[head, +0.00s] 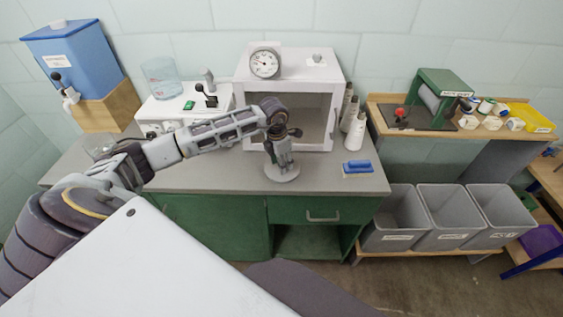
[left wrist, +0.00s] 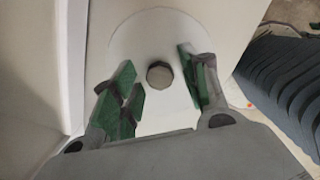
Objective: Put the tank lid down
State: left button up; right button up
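The tank lid (head: 282,174) is a pale round disc lying on the grey counter in front of the white cabinet. It also shows in the left wrist view (left wrist: 140,42) with a dark round knob (left wrist: 160,75) at its middle. My left gripper (head: 281,162) points down over the lid. In the left wrist view its green-padded fingers (left wrist: 158,88) stand apart on either side of the knob, with visible gaps, so it is open. My right gripper is not in view.
A white cabinet with a dial (head: 265,63) stands close behind the lid. White bottles (head: 354,132) and a blue-handled block (head: 357,168) sit to its right. A clear container (head: 161,77) stands on a white machine at left. The counter's front edge is near the lid.

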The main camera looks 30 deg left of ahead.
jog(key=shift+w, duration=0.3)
pick_arm(q)
jog(key=shift+r, duration=0.15)
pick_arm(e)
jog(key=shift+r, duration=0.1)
pick_arm(q)
jog(key=shift+r, duration=0.65)
jog(key=r, duration=0.4)
jog(key=shift+s+a+r, duration=0.15)
jog(key=shift+s+r, duration=0.15)
notch_tip(320, 180, up, 5)
send_over(278, 169)
jog(key=shift+r+b, duration=0.5)
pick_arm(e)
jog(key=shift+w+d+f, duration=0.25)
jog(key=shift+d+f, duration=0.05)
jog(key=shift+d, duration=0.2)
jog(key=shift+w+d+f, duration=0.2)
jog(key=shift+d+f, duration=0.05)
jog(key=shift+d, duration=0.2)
